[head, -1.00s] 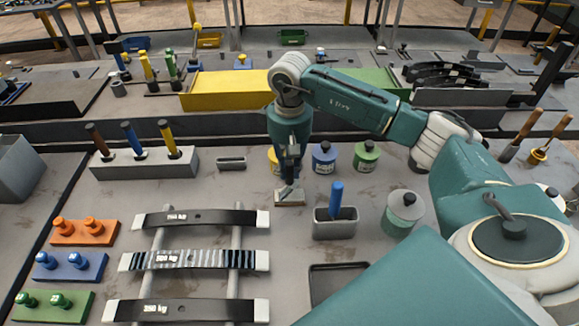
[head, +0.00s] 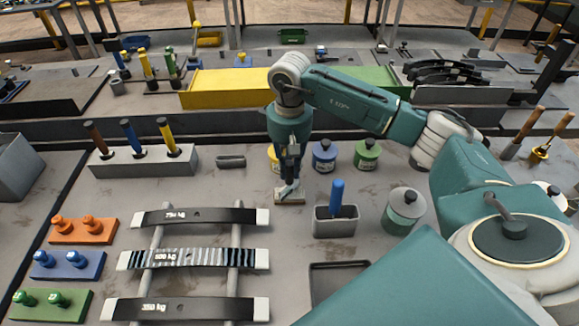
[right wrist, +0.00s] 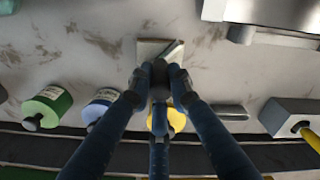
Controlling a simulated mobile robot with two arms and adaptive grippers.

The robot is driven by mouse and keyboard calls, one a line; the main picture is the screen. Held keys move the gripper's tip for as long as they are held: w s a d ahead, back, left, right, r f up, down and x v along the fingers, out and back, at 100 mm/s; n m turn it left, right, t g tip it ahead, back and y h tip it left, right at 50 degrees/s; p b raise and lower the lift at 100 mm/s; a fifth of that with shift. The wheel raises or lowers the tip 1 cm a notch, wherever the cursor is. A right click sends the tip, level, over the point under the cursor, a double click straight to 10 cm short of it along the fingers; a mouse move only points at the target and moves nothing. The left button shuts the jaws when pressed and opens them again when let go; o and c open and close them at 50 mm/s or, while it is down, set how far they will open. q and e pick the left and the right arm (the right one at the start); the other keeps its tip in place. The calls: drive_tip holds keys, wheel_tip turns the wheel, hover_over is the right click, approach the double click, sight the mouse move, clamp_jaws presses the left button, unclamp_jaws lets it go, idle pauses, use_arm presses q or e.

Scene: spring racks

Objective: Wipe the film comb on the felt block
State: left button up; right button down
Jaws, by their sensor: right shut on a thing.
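The felt block (head: 291,199) is a small beige slab on the grey bench, just below my right gripper. My right gripper (head: 290,172) points down over it and is shut on the film comb (head: 288,188), a small pale piece at its fingertips. The comb is tilted at the block's top; whether it touches cannot be told. In the right wrist view, the gripper (right wrist: 160,75) covers part of the block (right wrist: 147,47), and the comb's thin edge (right wrist: 175,50) shows beyond the fingers. My left gripper is out of view.
A grey bin (head: 335,222) with a blue handle stands to the right. Yellow, blue (head: 324,156) and green jars (head: 367,154) stand behind. Leaf springs (head: 195,216) lie on a rack at left. A handle holder (head: 145,165) stands behind them.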

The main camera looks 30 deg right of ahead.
drive_tip(key=shift+f+b, duration=0.1)
drive_tip(key=shift+b, duration=0.2)
idle(1.2)
drive_tip(key=shift+r+p, duration=0.45)
drive_tip(key=shift+r, duration=0.4)
drive_tip(key=shift+r+p, duration=1.25)
drive_tip(key=shift+r, duration=1.5)
